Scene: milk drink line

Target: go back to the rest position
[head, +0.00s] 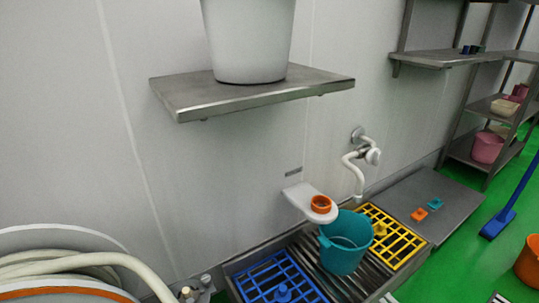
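My gripper is not in view, and no part of my arm can be made out for sure. A teal bucket (342,252) stands upright on the ribbed metal floor drain (318,262), between a blue grate (270,280) and a yellow grate (405,240). A white wall bracket with an orange ring (320,203) sits just above and left of the bucket. A white curved tap (357,175) is on the wall above it.
A steel wall shelf (200,98) bearing a large white bucket (247,45) juts out at upper left. A hose reel (75,262) is at lower left. A grey platform (455,205), a blue broom (505,215) and an orange bucket (529,262) are right. Green floor (470,270) shows there.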

